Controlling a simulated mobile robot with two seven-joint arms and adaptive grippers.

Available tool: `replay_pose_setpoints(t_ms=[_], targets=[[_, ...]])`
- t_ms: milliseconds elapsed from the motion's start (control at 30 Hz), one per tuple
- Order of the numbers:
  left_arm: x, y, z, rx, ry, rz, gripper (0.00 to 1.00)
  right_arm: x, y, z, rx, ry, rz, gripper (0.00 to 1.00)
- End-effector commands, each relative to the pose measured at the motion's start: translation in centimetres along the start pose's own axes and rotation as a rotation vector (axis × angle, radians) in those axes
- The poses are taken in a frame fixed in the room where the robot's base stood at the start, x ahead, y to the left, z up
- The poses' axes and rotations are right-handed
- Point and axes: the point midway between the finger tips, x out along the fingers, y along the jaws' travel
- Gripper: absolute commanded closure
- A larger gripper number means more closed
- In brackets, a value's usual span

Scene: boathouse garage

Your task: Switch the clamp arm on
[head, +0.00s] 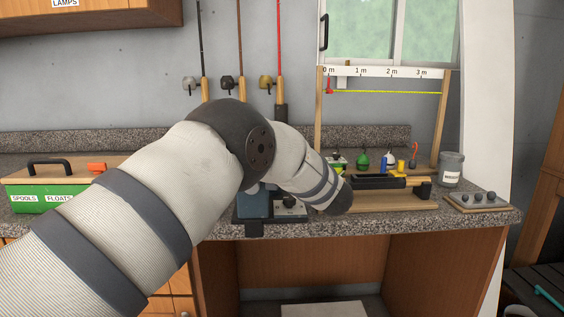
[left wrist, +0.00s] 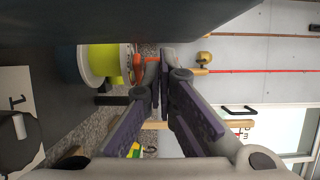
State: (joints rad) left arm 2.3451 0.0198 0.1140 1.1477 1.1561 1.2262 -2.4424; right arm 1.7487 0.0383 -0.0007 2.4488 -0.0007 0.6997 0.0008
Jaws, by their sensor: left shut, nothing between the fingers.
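In the head view a blue-grey machine (head: 256,204) with a small control plate stands at the counter's front edge, partly hidden by my left arm. In the left wrist view a dark body (left wrist: 130,22) fills the top, beside a yellow-green spool (left wrist: 108,66) with white flanges. An orange-red part (left wrist: 138,68), possibly the clamp arm, shows just beyond the fingertips; I cannot tell whether they touch it. A pale plate (left wrist: 20,100) with a dark mark and a dark knob is at the left. My left gripper (left wrist: 158,82) is shut and empty; the arm hides it in the head view.
A green tackle box (head: 38,202) is on the counter at left. A wooden board (head: 385,200) with dark and yellow parts is right of the machine. A grey tin (head: 451,168) and a knobbed board (head: 478,202) are at the right end.

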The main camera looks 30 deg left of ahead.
Motion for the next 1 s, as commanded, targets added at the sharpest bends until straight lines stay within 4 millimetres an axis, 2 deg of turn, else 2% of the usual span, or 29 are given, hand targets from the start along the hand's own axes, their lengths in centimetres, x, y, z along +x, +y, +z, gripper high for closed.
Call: replay_pose_setpoints(t_ms=[167,267,500,700,833,1000], targets=[[-0.3,0.1,-0.1,0.001,0.001,0.001,1.0,0.1,0.0,0.0,0.0,-0.002,0.0,0.6],[-1.5,0.1,-0.1,0.002,0.003,0.001,1.0,0.1,0.0,0.0,0.0,-0.002,0.0,0.6],[-7.2,0.0,-0.1,0.002,0.004,0.0,1.0,0.1,0.0,0.0,0.0,-0.002,0.0,0.6],[-10.8,0.0,-0.1,0.001,0.002,0.001,1.0,0.1,0.0,0.1,0.0,-0.002,0.0,0.6],[-11.8,0.0,0.0,0.0,0.001,0.0,1.0,0.1,0.0,0.1,0.0,-0.002,0.0,0.6],[-12.0,0.1,0.0,0.001,0.0,0.001,1.0,0.1,0.0,0.1,0.0,-0.002,0.0,0.6]])
